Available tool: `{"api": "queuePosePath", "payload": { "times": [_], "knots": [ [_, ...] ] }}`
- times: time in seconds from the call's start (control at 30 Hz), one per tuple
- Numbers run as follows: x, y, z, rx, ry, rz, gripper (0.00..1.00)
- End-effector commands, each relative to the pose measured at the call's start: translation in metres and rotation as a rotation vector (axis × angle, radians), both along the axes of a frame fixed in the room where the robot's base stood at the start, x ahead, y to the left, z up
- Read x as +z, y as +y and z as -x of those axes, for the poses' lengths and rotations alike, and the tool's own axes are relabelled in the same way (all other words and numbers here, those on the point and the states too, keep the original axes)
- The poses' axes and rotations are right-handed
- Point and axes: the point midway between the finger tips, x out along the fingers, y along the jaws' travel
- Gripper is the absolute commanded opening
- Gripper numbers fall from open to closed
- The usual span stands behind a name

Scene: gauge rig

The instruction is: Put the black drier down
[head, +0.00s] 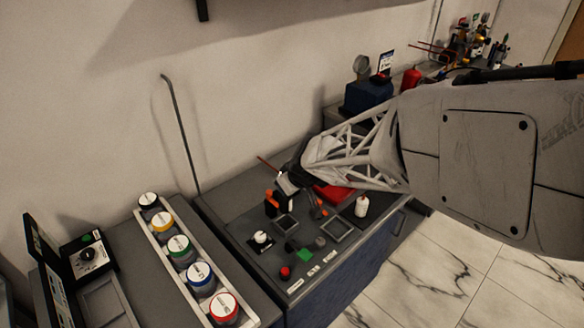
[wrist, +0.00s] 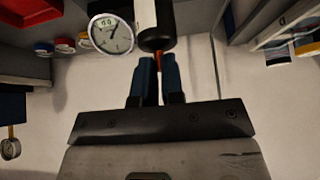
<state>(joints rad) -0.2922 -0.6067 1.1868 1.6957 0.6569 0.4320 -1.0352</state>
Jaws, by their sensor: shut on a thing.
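My gripper (wrist: 158,78) has its two blue fingers close together on a narrow orange part of the black drier (wrist: 156,38). In the wrist view the drier is a cylinder with a black end and a pale body, running out of the top of the picture. In the head view my gripper (head: 297,172) is above the back part of the grey bench top (head: 235,222). It is small and dark there, and I cannot make out the drier's outline clearly or whether it touches anything.
A round dial gauge (wrist: 111,35) is close beside the drier. The bench holds an orange and black item (head: 271,204), a white bottle (head: 361,207), square holders (head: 336,229) and a red knob (head: 286,272). A rack of colour-ringed round pieces (head: 179,247) stands left.

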Motion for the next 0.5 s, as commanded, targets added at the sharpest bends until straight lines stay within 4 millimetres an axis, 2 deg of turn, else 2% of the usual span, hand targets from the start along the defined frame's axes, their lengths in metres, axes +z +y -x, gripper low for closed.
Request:
{"api": "queuePosePath", "payload": {
  "times": [0.23, 0.5],
  "knots": [
    [-0.033, 0.000, 0.000, -0.001, 0.001, 0.000, 0.00],
    [-0.041, 0.000, 0.000, 0.001, 0.000, 0.000, 0.00]
  ]
}}
